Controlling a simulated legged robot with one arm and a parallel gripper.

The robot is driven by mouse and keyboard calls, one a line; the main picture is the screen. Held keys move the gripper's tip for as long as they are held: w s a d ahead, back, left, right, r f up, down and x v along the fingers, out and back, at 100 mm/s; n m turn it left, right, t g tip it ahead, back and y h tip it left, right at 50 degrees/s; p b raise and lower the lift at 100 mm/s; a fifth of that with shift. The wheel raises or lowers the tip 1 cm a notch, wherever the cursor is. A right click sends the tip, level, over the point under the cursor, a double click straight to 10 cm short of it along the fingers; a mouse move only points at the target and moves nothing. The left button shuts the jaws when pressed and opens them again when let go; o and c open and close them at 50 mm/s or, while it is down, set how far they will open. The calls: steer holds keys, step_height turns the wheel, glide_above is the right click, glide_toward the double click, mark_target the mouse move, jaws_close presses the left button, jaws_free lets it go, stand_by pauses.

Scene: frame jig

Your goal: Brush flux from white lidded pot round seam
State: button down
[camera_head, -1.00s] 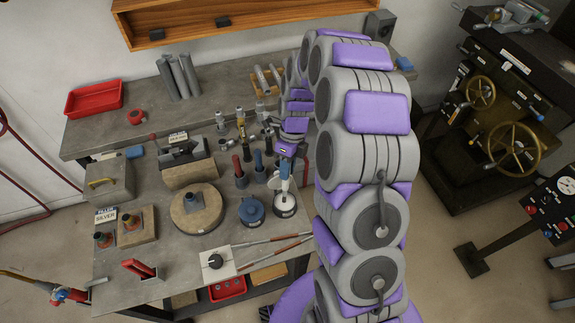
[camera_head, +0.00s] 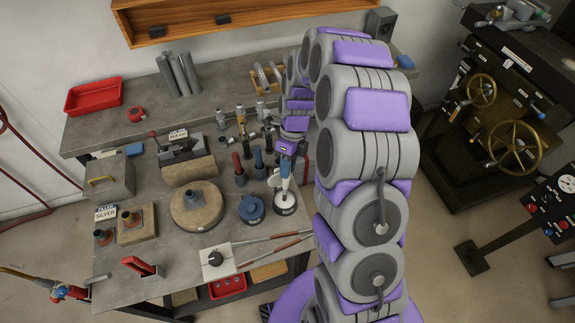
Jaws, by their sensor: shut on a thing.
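My gripper (camera_head: 287,152) is at the right part of the front bench, pointing down. It is shut on a slim brush (camera_head: 285,167) with a blue and white handle, held upright. The brush's lower end is at the top of a small white pot (camera_head: 285,207); I cannot tell how deep it reaches. A short grey-blue tube piece (camera_head: 189,198) stands on a round wooden block (camera_head: 205,218) further left. No seam can be made out at this size.
Several upright tools, including a red-handled one (camera_head: 238,170), stand close behind the pots. Two long rods (camera_head: 270,244) lie in front, by a white plate (camera_head: 213,270) with a black knob. A red clamp-like piece (camera_head: 140,266) is at the front left. Bare bench lies around the round block.

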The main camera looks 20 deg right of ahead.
steer(key=shift+f, duration=0.35)
steer(key=shift+s+f+p, duration=0.1)
steer(key=shift+f+p, duration=0.1)
steer(key=shift+p, duration=0.65)
stand_by(3.5)
steer(key=shift+r, duration=0.15)
steer(key=shift+w+r+p, duration=0.2)
steer(key=shift+r+p, duration=0.3)
steer(key=shift+r, duration=0.1)
steer(key=shift+r+p, duration=1.65)
steer(key=shift+r, duration=1.2)
steer(key=shift+s, duration=0.15)
